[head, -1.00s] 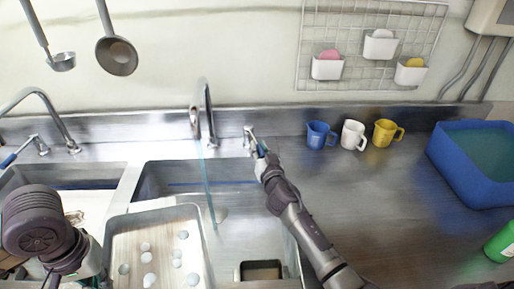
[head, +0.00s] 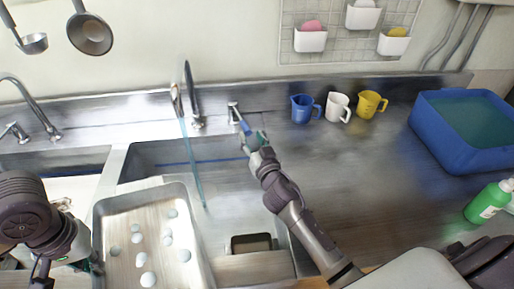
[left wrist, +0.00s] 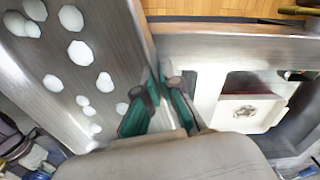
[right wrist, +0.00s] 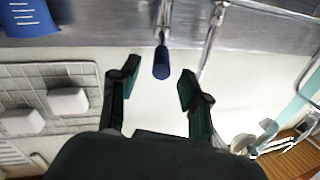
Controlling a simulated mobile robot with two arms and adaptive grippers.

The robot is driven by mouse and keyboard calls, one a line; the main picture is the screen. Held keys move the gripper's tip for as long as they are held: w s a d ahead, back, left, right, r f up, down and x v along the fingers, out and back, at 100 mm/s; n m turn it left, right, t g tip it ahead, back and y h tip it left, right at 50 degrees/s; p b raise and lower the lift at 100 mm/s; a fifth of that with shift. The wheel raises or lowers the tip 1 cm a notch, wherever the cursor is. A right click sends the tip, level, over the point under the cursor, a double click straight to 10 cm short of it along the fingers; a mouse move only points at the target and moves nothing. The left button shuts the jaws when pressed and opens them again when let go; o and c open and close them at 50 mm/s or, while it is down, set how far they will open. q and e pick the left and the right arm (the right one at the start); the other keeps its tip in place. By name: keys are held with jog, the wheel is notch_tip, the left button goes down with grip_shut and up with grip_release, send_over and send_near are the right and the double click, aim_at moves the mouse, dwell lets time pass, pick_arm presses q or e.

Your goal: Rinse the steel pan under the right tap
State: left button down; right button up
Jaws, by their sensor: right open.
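The steel pan (head: 108,222), dotted with several white spots, is at the left side of the right sink (head: 235,205). My left gripper (head: 94,262) is shut on its left rim; in the left wrist view the fingers (left wrist: 163,90) straddle that rim. The right tap (head: 188,95) is running. Its thin stream (head: 192,165) falls just to the right of the pan, apart from the spots. My right gripper (head: 253,138) is open near the tap's blue-ended lever (head: 243,126). In the right wrist view the lever end (right wrist: 161,64) shows between the open fingers (right wrist: 158,78).
A left tap (head: 35,105) and left sink (head: 88,158) lie beyond the divider. Blue (head: 302,110), white (head: 337,107) and yellow (head: 369,103) mugs stand right of the lever. A blue tub (head: 455,150) and green bottle (head: 487,203) are further right. The counter between is clear.

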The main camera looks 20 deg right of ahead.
jog(key=shift+s+a, duration=0.15)
jog(key=shift+s, duration=2.2)
pick_arm(q)
jog(key=shift+r, duration=0.1)
